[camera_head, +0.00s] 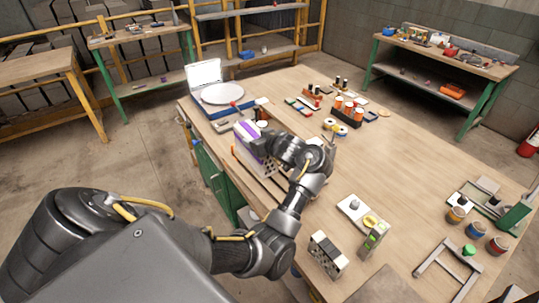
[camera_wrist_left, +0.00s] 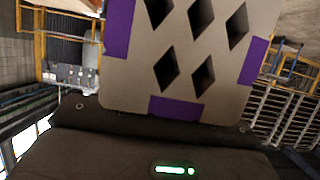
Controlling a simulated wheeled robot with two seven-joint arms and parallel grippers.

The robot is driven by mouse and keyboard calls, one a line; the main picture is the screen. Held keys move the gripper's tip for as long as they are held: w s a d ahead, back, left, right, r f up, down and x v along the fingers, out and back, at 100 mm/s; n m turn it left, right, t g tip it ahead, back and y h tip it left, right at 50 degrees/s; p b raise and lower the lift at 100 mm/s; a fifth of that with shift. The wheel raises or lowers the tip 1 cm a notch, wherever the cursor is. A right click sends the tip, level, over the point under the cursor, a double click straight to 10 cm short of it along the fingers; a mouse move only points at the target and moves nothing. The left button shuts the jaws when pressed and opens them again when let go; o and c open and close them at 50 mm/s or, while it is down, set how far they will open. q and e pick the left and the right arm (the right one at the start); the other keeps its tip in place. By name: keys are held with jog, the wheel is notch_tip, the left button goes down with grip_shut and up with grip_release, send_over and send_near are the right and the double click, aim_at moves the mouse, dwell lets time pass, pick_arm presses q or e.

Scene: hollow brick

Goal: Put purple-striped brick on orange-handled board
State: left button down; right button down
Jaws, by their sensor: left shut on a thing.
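The purple-striped brick (camera_head: 244,138) is light grey with purple bands, near the table's left edge in the head view. My left gripper (camera_head: 266,150) is shut on it, reaching in from the right side. The left wrist view shows the brick (camera_wrist_left: 185,75) close up, with diamond-shaped holes and purple patches along its edges. A thin orange strip (camera_head: 234,152) shows just left of the brick; it may belong to the orange-handled board, which is mostly hidden by the brick and my arm. I cannot tell whether the brick touches it. My right gripper is not in view.
A second brick (camera_head: 327,252) with dark holes stands near the front edge. A scale-like device with a round white plate (camera_head: 222,94) is behind the held brick. Yellow and white rolls (camera_head: 335,127), jars (camera_head: 475,230) and a grey frame (camera_head: 447,266) lie around. The table's right middle is clear.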

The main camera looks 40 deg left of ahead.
pick_arm(q)
jog(key=w+d+f, duration=0.2)
jog(key=w+f, duration=0.1)
jog(key=f, duration=0.5)
jog(key=shift+w+p, duration=0.15)
jog(key=shift+p, duration=0.15)
jog(key=shift+f, duration=0.15)
jog(key=shift+f, duration=0.1)
jog(key=shift+c, duration=1.6)
grip_release()
jog(key=shift+d, duration=0.1)
